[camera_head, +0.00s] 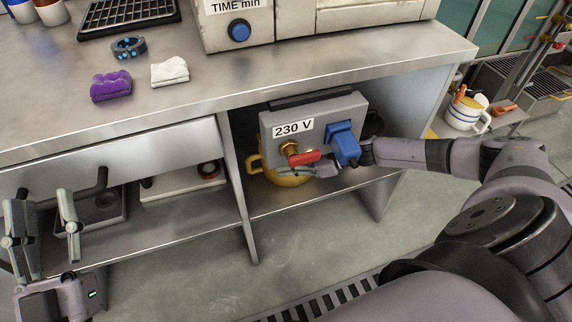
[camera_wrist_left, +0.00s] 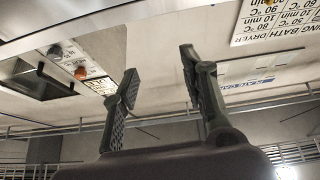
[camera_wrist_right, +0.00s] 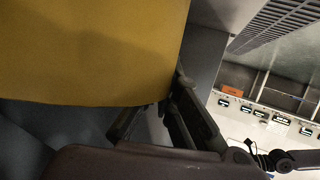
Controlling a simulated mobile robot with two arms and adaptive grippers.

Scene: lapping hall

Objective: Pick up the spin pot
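A yellow pot (camera_head: 286,178) with a side handle stands in the open cabinet bay under the bench, and I take it for the spin pot. A grey 230 V box (camera_head: 318,126) hides most of it. The pot's yellow side (camera_wrist_right: 90,50) fills the upper left of the right wrist view. My right gripper (camera_head: 322,169) is at the pot's right side, its fingers (camera_wrist_right: 160,100) close against the yellow surface. Whether they hold anything is hidden. My left gripper (camera_head: 42,205) is open and empty at the left, in front of the lower shelf; its spread fingers show in the left wrist view (camera_wrist_left: 160,65).
The 230 V box carries a red lever (camera_head: 304,158) and a blue plug (camera_head: 345,145). A purple block (camera_head: 111,86), a white cloth (camera_head: 169,72) and a dark ring (camera_head: 128,47) lie on the bench. A white-and-yellow pot (camera_head: 466,114) stands at right. The central floor is clear.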

